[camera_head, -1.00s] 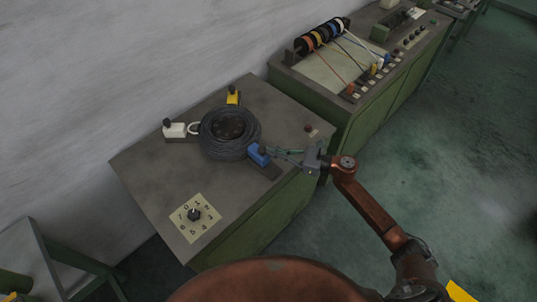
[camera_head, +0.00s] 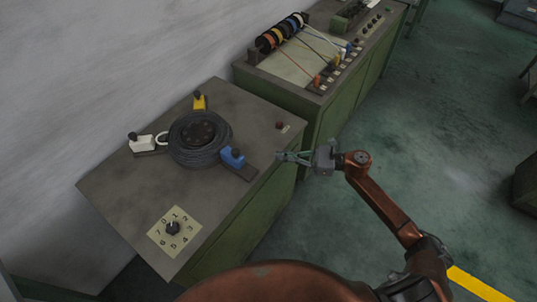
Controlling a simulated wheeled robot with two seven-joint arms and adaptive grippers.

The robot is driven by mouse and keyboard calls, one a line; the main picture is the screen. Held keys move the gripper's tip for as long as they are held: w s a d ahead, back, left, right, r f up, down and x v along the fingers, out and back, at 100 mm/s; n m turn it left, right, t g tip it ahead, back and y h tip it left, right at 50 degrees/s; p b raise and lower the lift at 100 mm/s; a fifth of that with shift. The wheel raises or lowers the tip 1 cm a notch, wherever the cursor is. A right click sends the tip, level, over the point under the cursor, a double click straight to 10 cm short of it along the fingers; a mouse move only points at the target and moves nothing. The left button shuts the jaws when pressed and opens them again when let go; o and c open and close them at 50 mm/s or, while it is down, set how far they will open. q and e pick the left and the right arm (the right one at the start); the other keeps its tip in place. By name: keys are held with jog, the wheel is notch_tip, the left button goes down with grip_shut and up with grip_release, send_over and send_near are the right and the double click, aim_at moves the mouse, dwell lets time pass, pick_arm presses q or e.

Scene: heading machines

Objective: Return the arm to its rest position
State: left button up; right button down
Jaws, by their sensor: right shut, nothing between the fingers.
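My right gripper (camera_head: 286,156) is shut and empty. It is at the right edge of the near green cabinet (camera_head: 110,190), apart from the blue clamp block (camera_head: 232,156). My right arm (camera_head: 385,208) reaches up to it from the bottom right. My left gripper is not in view.
On the near cabinet are a black coiled ring (camera_head: 199,140), a white block (camera_head: 142,144), a yellow block (camera_head: 199,102), a numbered dial (camera_head: 173,229) and a red button (camera_head: 280,125). A second cabinet (camera_head: 345,108) with coloured spools (camera_head: 281,33) stands behind. The floor at right is largely clear.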

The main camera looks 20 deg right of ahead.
jog(key=shift+s+d, duration=0.3)
jog(key=shift+d, duration=0.3)
